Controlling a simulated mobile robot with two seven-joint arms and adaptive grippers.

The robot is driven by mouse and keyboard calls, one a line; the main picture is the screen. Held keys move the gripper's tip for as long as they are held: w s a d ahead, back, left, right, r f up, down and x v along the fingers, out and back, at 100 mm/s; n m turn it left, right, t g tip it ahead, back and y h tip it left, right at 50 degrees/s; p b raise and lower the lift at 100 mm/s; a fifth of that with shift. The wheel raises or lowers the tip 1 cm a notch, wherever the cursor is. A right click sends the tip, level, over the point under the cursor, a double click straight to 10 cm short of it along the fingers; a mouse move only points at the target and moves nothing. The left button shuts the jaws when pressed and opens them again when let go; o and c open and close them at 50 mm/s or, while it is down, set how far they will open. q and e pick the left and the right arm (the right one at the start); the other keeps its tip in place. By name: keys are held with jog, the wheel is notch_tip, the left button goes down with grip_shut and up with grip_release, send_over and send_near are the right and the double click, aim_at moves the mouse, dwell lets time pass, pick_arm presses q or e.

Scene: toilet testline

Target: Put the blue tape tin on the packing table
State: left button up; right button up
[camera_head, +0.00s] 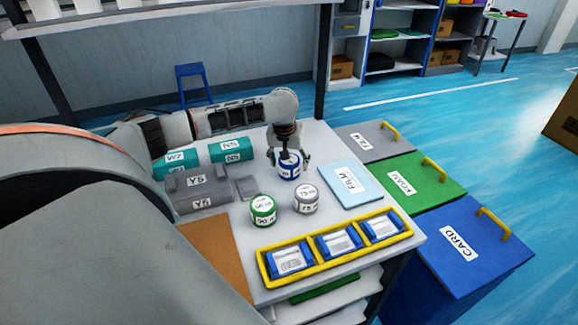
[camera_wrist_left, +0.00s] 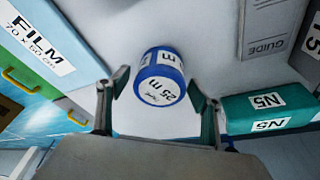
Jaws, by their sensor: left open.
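The blue tape tin (camera_head: 289,170), with white labels, stands upright on the white packing table (camera_head: 335,230). My left gripper (camera_head: 289,158) is open and points down at the tin, with its fingers around the tin's upper part. In the left wrist view the blue tin (camera_wrist_left: 160,80) shows its "25 m" label, between the two open fingers (camera_wrist_left: 162,98) and a little beyond their tips. I cannot tell whether a finger touches it. My right gripper is not in view.
A green tin (camera_head: 263,210) and a grey tin (camera_head: 306,199) stand in front. A FILM sheet (camera_head: 350,186) lies right. A yellow tray (camera_head: 262,268) is at the front edge. Lidded bins (camera_head: 470,250) stand alongside.

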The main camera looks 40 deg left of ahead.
pick_arm(q)
jog(key=f+b, duration=0.1)
jog(key=b, duration=0.2)
jog(key=shift+s, duration=0.2)
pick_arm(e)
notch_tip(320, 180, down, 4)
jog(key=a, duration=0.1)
pick_arm(q)
jog(key=p+v, duration=0.4)
jog(key=v, duration=0.7)
jog(key=shift+w+r, duration=0.1)
jog(key=shift+r, duration=0.3)
jog(key=shift+d+r, duration=0.1)
jog(key=shift+r, duration=0.35)
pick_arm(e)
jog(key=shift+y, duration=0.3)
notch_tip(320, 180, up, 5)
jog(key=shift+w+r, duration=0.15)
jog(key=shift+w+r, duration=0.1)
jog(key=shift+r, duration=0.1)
